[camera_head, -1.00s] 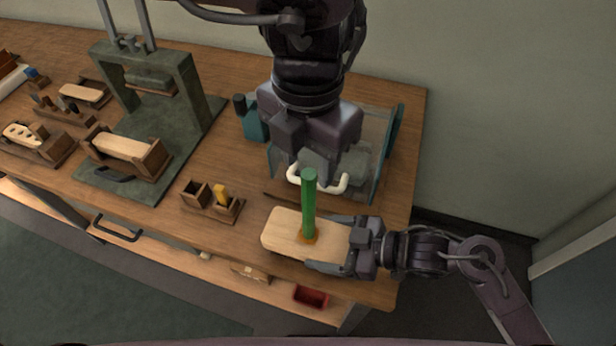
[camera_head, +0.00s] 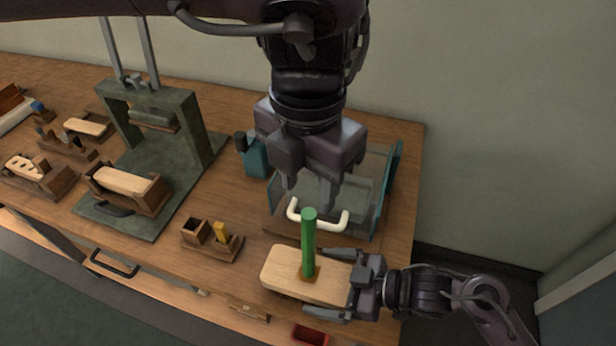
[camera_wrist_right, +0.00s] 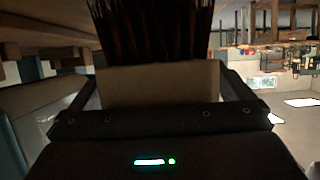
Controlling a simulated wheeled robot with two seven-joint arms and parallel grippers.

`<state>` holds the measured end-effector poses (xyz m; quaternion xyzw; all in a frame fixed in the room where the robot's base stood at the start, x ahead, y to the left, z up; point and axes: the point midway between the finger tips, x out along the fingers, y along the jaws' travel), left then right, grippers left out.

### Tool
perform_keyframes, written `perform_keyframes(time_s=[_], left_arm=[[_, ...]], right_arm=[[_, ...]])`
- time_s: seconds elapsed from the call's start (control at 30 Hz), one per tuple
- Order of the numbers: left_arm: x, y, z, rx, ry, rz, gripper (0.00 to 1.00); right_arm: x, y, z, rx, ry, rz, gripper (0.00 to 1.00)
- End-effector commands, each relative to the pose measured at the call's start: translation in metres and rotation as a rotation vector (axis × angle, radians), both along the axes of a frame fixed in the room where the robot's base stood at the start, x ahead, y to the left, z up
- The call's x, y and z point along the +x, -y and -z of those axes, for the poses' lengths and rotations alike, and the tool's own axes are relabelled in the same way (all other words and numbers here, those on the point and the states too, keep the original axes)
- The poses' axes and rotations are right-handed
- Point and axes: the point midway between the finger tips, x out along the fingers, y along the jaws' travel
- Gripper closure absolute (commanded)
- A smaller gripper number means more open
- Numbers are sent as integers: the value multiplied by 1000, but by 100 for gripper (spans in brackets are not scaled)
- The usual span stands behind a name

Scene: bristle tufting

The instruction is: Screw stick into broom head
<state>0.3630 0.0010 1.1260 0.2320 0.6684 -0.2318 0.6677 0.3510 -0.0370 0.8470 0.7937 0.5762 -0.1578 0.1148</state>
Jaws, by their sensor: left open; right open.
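The broom head (camera_head: 280,270) is a pale wooden block near the table's front edge. The green stick (camera_head: 308,240) stands upright in an orange-brown socket on its top. Dark bristles (camera_wrist_right: 150,32) show on the block (camera_wrist_right: 158,82) in the right wrist view. My right gripper (camera_head: 313,283) is open, with its fingers along both long sides of the block's right end; whether they touch it is unclear. My left gripper (camera_head: 310,200) is open and empty, its fingers spread above and behind the stick's top, apart from it.
A clear-walled box with a white handle (camera_head: 318,224) stands just behind the broom head, under my left gripper. A small wooden holder (camera_head: 212,240) with a yellow piece is to the left. A green press (camera_head: 150,130) and wooden trays stand farther left. A red bin (camera_head: 310,335) is below the front edge.

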Motion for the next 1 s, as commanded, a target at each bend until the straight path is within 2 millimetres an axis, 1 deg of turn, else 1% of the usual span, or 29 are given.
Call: perform_keyframes(time_s=[0.17,0.4,0.5,0.67,1.0], left_arm=[[0,0,1,0,0,0,56],[0,0,2,0,0,0,56],[0,0,3,0,0,0,56],[0,0,3,0,0,0,56],[0,0,2,0,0,0,56]], right_arm=[[-6,19,-6,-4,1,-1,0],[-18,54,-22,-4,-1,0,0],[-21,63,-26,-2,-1,-1,0],[-22,68,-29,-1,-1,-2,0],[-22,68,-29,0,0,-1,0]])
